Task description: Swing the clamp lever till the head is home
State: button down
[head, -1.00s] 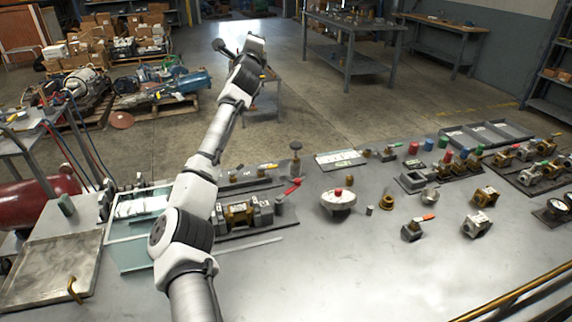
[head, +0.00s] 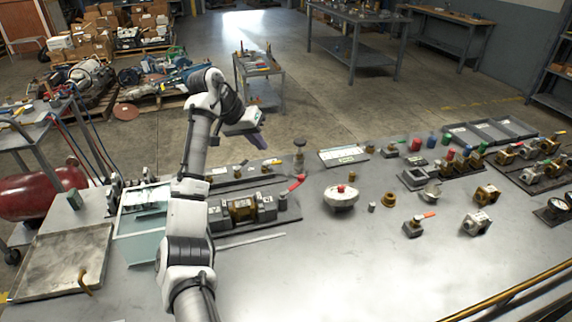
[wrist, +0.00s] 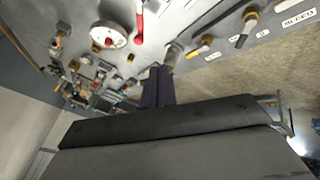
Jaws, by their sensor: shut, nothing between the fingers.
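A red lever (head: 292,185) sticks up to the right from the end of a row of brass and grey valve blocks (head: 241,208) on the bench. It also shows in the wrist view (wrist: 139,27). I cannot make out a clamp head or whether it is seated. A grey post with a round top (head: 299,157) stands just behind the lever. My gripper (head: 259,140) hangs above the bench's far edge, left of the post and apart from the lever. Its dark fingers (wrist: 157,88) are together and empty in the wrist view.
A white round dial with a red knob (head: 341,196) stands right of the lever. A strip of small labelled valves (wrist: 238,40) lies along the far edge. Several fittings (head: 481,195) spread to the right. The bench front is clear.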

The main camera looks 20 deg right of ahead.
jog(key=shift+s+d+r+b+x, duration=0.15)
jog(key=shift+s+d+b+x, duration=0.2)
jog(key=shift+b+x, duration=1.7)
jog(key=shift+s+d+r+b+x, duration=0.15)
jog(key=shift+s+b+x, duration=0.3)
jog(key=shift+b+x, duration=1.55)
jog(key=shift+s+d+r+b+x, duration=0.1)
jog(key=shift+s+d+b+x, duration=0.3)
jog(key=shift+b+x, duration=1.65)
jog(key=shift+w+d+p, duration=0.1)
jog(key=shift+d+p, duration=0.05)
jog(key=shift+p, duration=0.9)
